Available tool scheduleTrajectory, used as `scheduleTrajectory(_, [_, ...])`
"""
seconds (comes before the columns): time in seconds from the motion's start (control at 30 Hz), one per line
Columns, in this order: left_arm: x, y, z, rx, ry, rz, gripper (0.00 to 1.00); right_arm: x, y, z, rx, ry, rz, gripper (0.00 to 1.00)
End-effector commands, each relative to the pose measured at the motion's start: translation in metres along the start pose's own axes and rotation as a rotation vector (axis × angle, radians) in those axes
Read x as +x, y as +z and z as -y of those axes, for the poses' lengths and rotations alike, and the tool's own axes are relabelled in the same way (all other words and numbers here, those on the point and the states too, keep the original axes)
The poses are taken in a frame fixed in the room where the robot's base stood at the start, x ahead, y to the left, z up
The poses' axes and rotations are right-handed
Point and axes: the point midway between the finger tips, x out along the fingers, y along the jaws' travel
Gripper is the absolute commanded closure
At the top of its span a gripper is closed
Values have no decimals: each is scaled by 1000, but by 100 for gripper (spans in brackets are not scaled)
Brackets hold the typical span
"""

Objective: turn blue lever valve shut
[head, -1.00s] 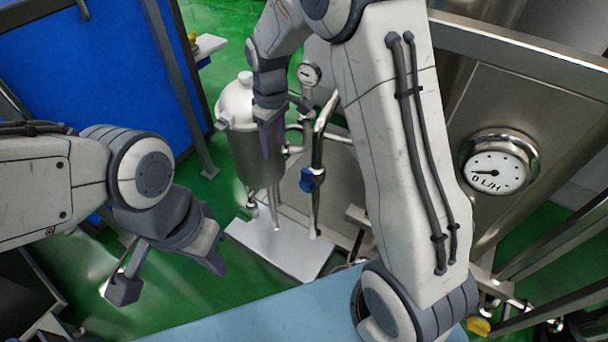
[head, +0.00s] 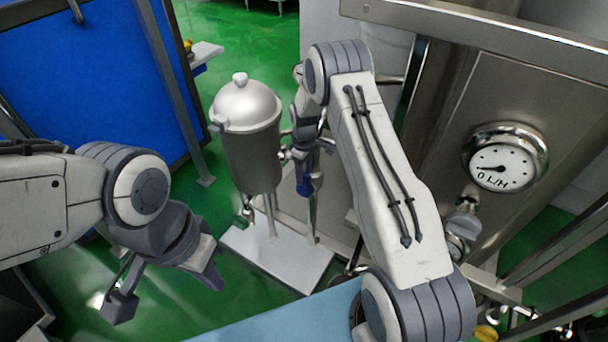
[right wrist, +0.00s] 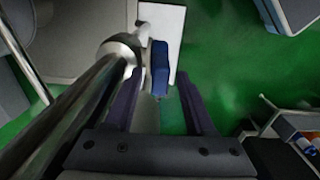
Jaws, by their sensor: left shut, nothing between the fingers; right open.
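The blue lever (head: 303,187) of the valve sits on a vertical steel pipe beside the steel vessel, above the white base plate. In the right wrist view the blue lever (right wrist: 160,66) hangs along the right side of a round steel fitting (right wrist: 119,47). My right gripper (head: 314,180) is at the lever and partly covers it in the head view. Its dark fingers (right wrist: 158,84) are open, one on each side of the lever's near end; contact is not clear. My left gripper (head: 212,276) is shut and empty at the lower left, away from the valve.
A lidded steel vessel (head: 252,150) stands left of the valve. The white base plate (head: 290,275) lies below. A round gauge (head: 505,160) marked L/H is on the steel cabinet at right. A thick steel pipe (right wrist: 62,112) runs close to my right gripper's left finger.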

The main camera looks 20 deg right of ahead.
Motion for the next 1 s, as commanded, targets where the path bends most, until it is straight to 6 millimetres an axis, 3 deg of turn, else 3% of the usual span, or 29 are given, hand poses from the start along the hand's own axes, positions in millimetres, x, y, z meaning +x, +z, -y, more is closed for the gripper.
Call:
scheduleTrajectory(0.4, [-1,0,0,0,0,0,100,12,0,0,0,0,-1,45])
scheduleTrajectory(0.43, [-1,0,0,0,0,0,100,12,0,0,0,0,-1,49])
scheduleTrajectory(0.57, [-1,0,0,0,0,0,100,12,0,0,0,0,0,99])
scheduleTrajectory(1.0, [-1,0,0,0,0,0,100,11,0,0,0,0,0,100])
